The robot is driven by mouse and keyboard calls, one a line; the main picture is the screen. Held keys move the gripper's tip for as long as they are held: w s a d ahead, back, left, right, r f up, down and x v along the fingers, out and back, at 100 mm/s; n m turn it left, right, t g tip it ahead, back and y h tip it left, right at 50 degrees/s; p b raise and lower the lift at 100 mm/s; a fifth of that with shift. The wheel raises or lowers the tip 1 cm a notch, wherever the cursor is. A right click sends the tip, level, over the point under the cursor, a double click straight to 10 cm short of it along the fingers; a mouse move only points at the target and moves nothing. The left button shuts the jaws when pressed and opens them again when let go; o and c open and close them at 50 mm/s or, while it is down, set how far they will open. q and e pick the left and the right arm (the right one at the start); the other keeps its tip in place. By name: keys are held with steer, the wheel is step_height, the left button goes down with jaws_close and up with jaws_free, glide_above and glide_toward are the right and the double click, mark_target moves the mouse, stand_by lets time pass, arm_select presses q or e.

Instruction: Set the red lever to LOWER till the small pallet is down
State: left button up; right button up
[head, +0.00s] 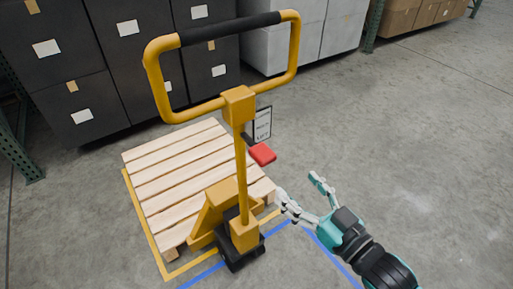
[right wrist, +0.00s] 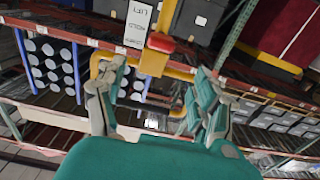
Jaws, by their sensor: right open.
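The red lever (head: 262,154) sticks out to the right from the handle column of a yellow pallet jack (head: 242,180). It also shows above my fingers in the right wrist view (right wrist: 162,43). A small label plate (head: 262,124) stands behind it; its words are hard to read. The small wooden pallet (head: 183,170) sits on the jack; its height above the floor is hard to tell. My right gripper (head: 298,186) is open and empty, below and right of the lever, apart from it. My left gripper is out of view.
Yellow and blue lines (head: 331,258) mark the floor around the pallet. Dark totes (head: 68,110) and grey totes (head: 268,50) stand behind the jack. The yellow loop handle (head: 155,80) rises above the lever. The floor on the right is clear.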

mark_target(255, 144)
steer(key=p+x, duration=0.1)
steer(key=x, duration=1.5)
steer(key=shift+w+a, duration=0.15)
steer(key=shift+w, duration=0.1)
steer(key=shift+c, duration=0.4)
steer(key=shift+f, duration=0.1)
jaws_close()
